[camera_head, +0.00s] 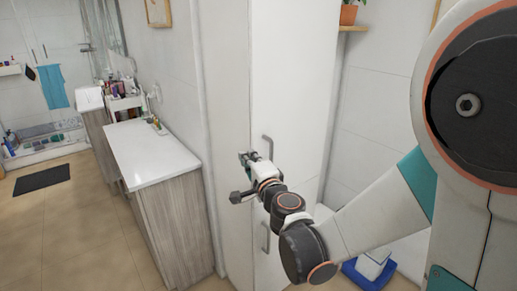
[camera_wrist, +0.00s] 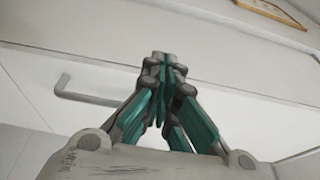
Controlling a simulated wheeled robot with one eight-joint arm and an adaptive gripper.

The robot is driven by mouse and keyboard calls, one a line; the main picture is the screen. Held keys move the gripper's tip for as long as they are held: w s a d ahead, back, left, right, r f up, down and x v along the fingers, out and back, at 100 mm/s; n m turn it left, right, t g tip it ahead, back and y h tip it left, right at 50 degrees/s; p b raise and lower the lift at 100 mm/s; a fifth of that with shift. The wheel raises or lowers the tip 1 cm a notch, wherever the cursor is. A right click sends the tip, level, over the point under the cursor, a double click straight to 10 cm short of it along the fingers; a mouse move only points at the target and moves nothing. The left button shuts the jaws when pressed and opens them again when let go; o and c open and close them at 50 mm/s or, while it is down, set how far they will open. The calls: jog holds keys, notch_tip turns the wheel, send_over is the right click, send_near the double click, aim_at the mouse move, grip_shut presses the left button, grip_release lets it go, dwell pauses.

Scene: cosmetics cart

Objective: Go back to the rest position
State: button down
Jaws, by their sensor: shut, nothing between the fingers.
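My gripper (camera_head: 246,157) is in front of the tall white cabinet (camera_head: 290,75), close to its upper handle (camera_head: 268,146) in the head view. In the wrist view my gripper (camera_wrist: 162,62) has its fingertips together, with nothing between them. A grey bar handle (camera_wrist: 85,93) on the white cabinet front shows behind and to the left of the fingers. The fingers look apart from the handle, though the exact gap is hard to tell.
A wood-sided counter with a white top (camera_head: 148,150) stands left of the cabinet. A lower handle (camera_head: 265,237) is on the cabinet. A blue container (camera_head: 355,275) sits on the floor behind my arm. The tiled floor (camera_head: 75,235) at left is clear, apart from a dark mat (camera_head: 42,179).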

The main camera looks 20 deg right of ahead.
jog(key=s+a+r+n+g+y, duration=0.35)
jog(key=s+a+n, duration=0.25)
jog(key=s+n, duration=0.5)
jog(key=s+d+f+n+g+h, duration=0.2)
jog(key=s+d+f+n+g, duration=0.1)
jog(key=s, duration=0.6)
jog(key=s+d+f+n+g+h, duration=0.2)
jog(key=s+d+f, duration=0.4)
jog(key=s, duration=0.3)
jog(key=shift+s+d+n+g+h, duration=0.15)
jog(key=shift+d+n+g+h, duration=0.25)
jog(key=shift+d+g+h, duration=0.45)
jog(key=shift+f+g, duration=0.1)
jog(key=shift+g, duration=0.2)
